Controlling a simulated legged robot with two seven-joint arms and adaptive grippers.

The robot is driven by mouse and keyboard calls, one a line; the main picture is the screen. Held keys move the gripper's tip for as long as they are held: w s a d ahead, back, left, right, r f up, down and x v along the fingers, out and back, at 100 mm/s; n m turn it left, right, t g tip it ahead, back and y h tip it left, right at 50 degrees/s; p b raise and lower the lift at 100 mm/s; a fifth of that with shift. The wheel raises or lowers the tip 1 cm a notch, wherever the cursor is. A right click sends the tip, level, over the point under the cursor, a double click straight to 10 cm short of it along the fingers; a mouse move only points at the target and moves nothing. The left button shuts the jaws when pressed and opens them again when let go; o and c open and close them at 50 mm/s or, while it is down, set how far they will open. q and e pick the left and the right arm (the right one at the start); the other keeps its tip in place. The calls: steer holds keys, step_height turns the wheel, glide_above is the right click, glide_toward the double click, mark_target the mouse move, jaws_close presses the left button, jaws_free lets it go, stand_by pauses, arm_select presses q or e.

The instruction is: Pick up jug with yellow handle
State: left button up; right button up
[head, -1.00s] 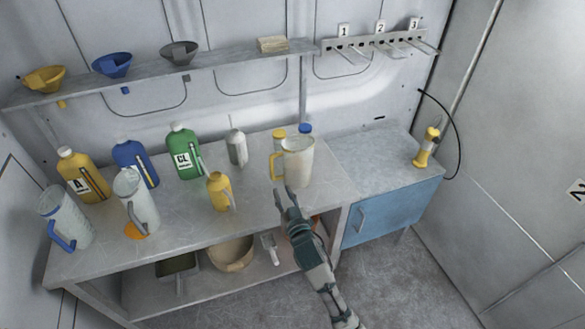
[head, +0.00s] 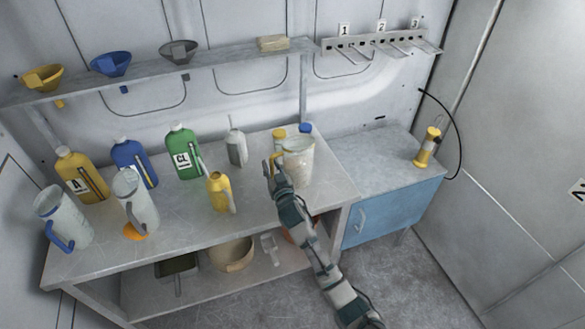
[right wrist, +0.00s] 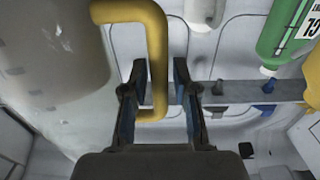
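The jug with the yellow handle (head: 298,162) is a pale translucent pitcher standing upright at the right end of the workbench. In the right wrist view its body (right wrist: 55,70) fills the left side, and its yellow handle (right wrist: 157,60) reaches in between the two fingers. My right gripper (head: 272,172) is at the jug's handle side in the head view. The right wrist view shows the gripper (right wrist: 159,85) open, with one finger on each side of the handle's vertical bar and a gap to the right finger. My left gripper is not in view.
On the workbench (head: 190,235) stand a small yellow bottle (head: 219,192), a green bottle (head: 184,153), a grey-white bottle (head: 237,148) and two other jugs at left. Yellow-capped and blue-capped containers stand behind the jug. A blue cabinet (head: 390,215) adjoins at right.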

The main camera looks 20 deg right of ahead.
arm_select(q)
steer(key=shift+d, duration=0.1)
arm_select(e)
steer(key=shift+s, duration=0.1)
jaws_close()
steer(key=shift+r, duration=0.15)
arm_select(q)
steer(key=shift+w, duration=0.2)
